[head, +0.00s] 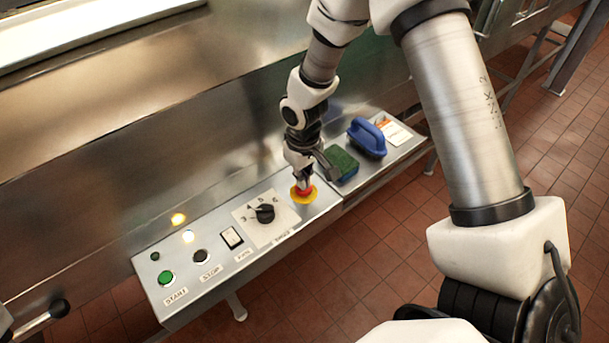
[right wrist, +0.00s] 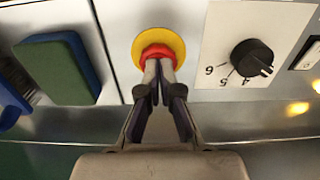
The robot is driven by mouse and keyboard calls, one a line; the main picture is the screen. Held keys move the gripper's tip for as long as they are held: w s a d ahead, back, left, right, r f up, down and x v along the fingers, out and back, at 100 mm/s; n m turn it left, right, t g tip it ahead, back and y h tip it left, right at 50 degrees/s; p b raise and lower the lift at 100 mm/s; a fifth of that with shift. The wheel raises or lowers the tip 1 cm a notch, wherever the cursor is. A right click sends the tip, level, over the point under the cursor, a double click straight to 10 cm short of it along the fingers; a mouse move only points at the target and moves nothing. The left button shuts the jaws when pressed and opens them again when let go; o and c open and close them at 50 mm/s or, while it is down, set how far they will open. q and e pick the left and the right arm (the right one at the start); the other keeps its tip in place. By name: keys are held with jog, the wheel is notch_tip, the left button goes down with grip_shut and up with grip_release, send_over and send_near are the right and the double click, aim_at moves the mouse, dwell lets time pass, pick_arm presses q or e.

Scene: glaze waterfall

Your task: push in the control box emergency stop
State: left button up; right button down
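The control box (head: 225,262) is a long metal panel with labelled controls. Its emergency stop (head: 304,193) is a red button on a yellow disc at the right end of the panel. It also shows in the right wrist view (right wrist: 159,52), partly covered by my fingertips. My right gripper (head: 303,181) points at the button, and its fingertips (right wrist: 159,66) are close together at the red cap. They appear to touch it, but I cannot tell whether the button is pressed in. Nothing shows between the fingers. My left gripper is not in view.
A black rotary knob (head: 264,213) and a rocker switch (head: 231,238) are left of the stop. Further left are a black button (head: 201,256) and a green button (head: 167,278). A green and blue sponge (head: 342,163) and a blue-handled brush (head: 367,138) lie close on the right.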

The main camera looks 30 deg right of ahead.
jog(key=shift+s+f, duration=0.35)
jog(key=shift+f, duration=0.15)
jog(key=r+p, duration=0.2)
jog(key=w+r+p, duration=0.1)
jog(key=r+p, duration=0.1)
jog(key=p, duration=0.1)
jog(key=shift+r, duration=0.4)
notch_tip(320, 180, up, 10)
jog(key=shift+s+b, duration=0.2)
jog(key=shift+b, duration=0.25)
